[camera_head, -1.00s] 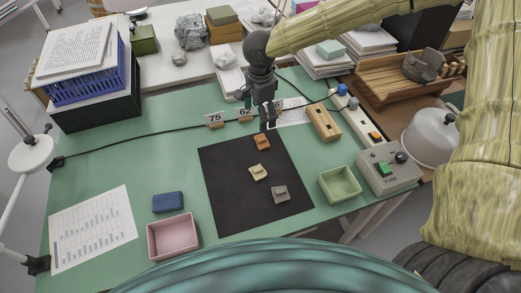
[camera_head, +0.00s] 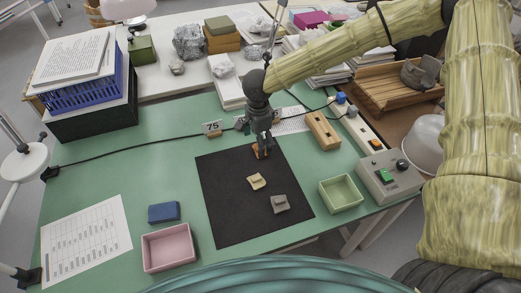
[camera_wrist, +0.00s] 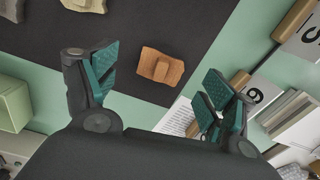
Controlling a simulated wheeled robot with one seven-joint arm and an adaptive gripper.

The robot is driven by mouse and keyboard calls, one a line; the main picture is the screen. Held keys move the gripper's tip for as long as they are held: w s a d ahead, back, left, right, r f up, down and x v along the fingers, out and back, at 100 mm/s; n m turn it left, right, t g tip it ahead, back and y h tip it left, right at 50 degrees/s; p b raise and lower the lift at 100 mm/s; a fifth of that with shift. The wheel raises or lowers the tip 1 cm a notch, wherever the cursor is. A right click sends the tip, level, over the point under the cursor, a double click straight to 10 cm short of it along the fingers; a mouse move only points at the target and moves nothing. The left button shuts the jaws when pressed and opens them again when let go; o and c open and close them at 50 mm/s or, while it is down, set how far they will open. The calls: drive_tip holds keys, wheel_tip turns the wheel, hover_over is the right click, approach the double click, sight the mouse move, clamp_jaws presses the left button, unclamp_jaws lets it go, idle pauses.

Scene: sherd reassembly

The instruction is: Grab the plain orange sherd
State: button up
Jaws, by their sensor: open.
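The plain orange sherd (camera_wrist: 161,68) lies on the black mat (camera_head: 238,215), near the mat's far edge. My gripper (camera_wrist: 160,92) is open and empty. In the head view my gripper (camera_head: 261,152) points down over the orange sherd (camera_head: 258,154) and partly hides it. I cannot tell the exact height between fingertips and sherd. A cream sherd (camera_head: 256,181) and a grey sherd (camera_head: 280,203) lie nearer on the mat.
A green tray (camera_head: 341,207) and a switch box (camera_head: 388,184) stand right of the mat. A pink tray (camera_head: 168,266) and a blue block (camera_head: 164,212) stand left.

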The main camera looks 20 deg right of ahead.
drive_tip(key=shift+w+f, duration=0.15)
drive_tip(key=shift+f, duration=0.95)
drive_tip(key=shift+w+f, duration=0.1)
drive_tip(key=shift+f, duration=0.95)
drive_tip(key=c, duration=1.1)
